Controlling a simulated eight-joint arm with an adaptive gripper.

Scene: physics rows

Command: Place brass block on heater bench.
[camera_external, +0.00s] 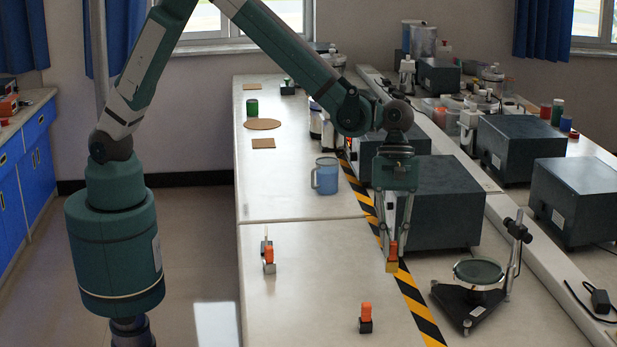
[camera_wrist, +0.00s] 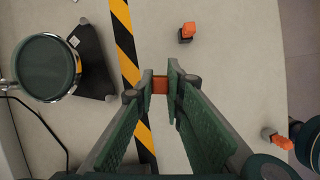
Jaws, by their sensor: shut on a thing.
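The brass block (camera_external: 392,267) has an orange top and a yellowish metal lower part. My gripper (camera_external: 392,247) points down and is shut on its orange top, over the striped tape. In the wrist view the orange part (camera_wrist: 160,86) shows between the fingertips; the brass part is hidden there. I cannot tell exactly how high the block is above the table. The heater bench (camera_external: 479,272), a round dark plate on a black base with an upright stand, is to the right of my gripper. In the wrist view the heater bench (camera_wrist: 46,67) is at upper left, apart from my gripper.
A dark block with an orange top (camera_external: 365,318) stands in front of my gripper, and a grey one (camera_external: 268,262) stands to the left. A large dark box (camera_external: 440,205) is close behind my gripper. A blue mug (camera_external: 325,177) stands further back. The table's left front is mostly clear.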

